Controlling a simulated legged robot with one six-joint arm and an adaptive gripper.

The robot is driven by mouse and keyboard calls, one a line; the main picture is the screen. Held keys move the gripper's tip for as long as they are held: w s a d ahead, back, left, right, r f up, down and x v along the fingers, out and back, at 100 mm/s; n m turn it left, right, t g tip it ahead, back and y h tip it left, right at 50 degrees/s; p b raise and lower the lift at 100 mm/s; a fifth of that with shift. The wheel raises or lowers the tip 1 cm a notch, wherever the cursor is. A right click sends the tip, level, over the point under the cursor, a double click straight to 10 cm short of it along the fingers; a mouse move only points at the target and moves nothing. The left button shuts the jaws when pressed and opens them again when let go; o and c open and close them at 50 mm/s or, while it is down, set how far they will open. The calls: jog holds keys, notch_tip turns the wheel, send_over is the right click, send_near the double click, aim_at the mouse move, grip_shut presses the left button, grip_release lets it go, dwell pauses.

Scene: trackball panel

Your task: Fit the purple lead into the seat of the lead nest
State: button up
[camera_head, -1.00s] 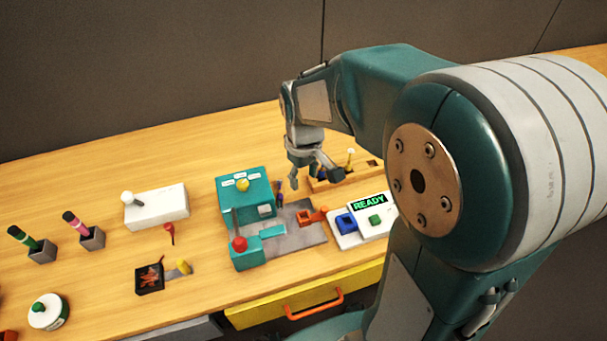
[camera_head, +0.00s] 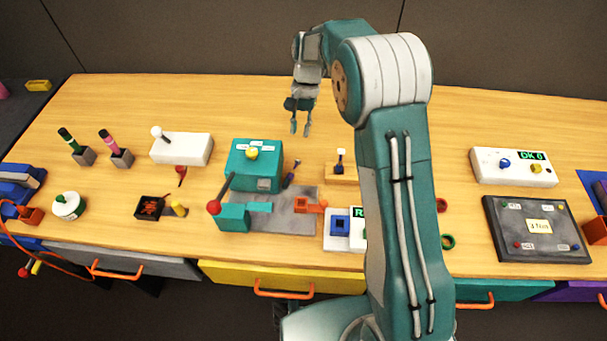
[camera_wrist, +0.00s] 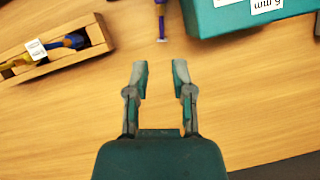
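A purple lead (camera_wrist: 160,18) with a pale end lies on the wood at the top of the wrist view. In the head view it appears as a small dark purple piece (camera_head: 290,173) right of the teal machine. A wooden holder, seemingly the lead nest (camera_wrist: 88,54), carries blue and yellow leads in the wrist view. In the head view the holder (camera_head: 341,177) is partly hidden behind my arm. I cannot tell which seat is free. My gripper (camera_head: 300,132) is open and empty above the bench, behind the lead; its parted fingertips (camera_wrist: 160,68) point toward the lead.
A white unit with a blue socket (camera_head: 340,222) is in front. A white switch box (camera_head: 182,149) stands further left. The rear bench is clear.

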send_over(295, 167)
jog(key=w, duration=0.2)
jog(key=f, duration=0.5)
jog(key=shift+w+a, duration=0.2)
jog(key=f, duration=0.1)
jog(key=s+f, duration=0.1)
jog(key=f, duration=0.1)
jog(key=s+d+f, duration=0.1)
jog(key=shift+f, duration=0.2)
jog(key=shift+s+a+f, duration=0.1)
jog(key=shift+a+f, duration=0.15)
jog(key=shift+f, duration=0.05)
jog(key=shift+a+f, duration=0.1)
jog(key=shift+a, duration=0.25)
jog(key=shift+d, duration=0.1)
grip_shut()
jog(key=shift+d, duration=0.2)
